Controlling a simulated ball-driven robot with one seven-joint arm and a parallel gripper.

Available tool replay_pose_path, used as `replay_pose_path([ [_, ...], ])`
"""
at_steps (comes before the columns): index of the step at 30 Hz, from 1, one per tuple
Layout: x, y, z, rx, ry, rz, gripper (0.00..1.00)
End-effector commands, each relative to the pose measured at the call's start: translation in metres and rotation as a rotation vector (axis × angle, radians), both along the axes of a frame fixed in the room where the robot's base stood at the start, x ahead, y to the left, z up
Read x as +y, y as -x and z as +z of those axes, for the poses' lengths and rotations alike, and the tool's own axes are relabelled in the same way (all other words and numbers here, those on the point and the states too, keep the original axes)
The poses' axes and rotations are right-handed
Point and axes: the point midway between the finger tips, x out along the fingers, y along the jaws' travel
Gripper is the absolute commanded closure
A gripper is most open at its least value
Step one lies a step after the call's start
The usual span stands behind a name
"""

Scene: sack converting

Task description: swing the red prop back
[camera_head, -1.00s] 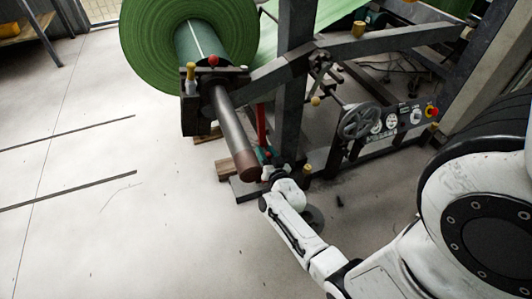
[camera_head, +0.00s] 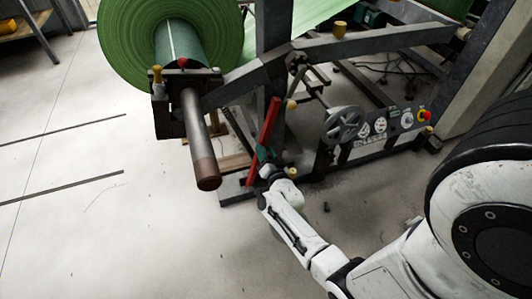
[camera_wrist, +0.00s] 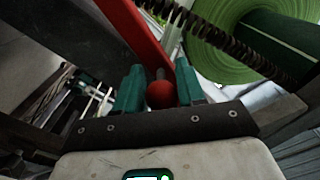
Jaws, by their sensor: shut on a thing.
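The red prop (camera_head: 265,130) is a long red bar by the unwinding stand, leaning with its upper end to the right in the head view. In the wrist view the red bar (camera_wrist: 137,38) runs from the top down to a red ball knob (camera_wrist: 160,94). My gripper (camera_head: 264,164) is at the bar's lower part; in the wrist view its green fingers (camera_wrist: 159,88) stand on either side of the knob and are shut on it.
A grey roller shaft (camera_head: 197,125) with a brown end juts out left of the prop. The large green roll (camera_head: 125,45) is behind it. A handwheel (camera_head: 342,124) and control panel are to the right. A coil spring (camera_wrist: 225,38) crosses near my fingers.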

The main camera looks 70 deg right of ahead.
Motion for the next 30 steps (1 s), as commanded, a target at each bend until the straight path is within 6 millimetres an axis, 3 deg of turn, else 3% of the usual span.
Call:
replay_pose_path([
  [1,0.0,0.001,-0.001,-0.006,-0.009,-0.003,1.0],
  [2,0.0,0.001,-0.001,-0.006,-0.009,-0.003,0.6],
  [6,-0.001,0.002,-0.001,-0.003,-0.006,-0.003,0.47],
  [17,0.004,0.006,0.0,0.002,-0.004,-0.002,0.46],
  [30,0.062,0.056,0.001,0.002,-0.005,-0.002,0.46],
])
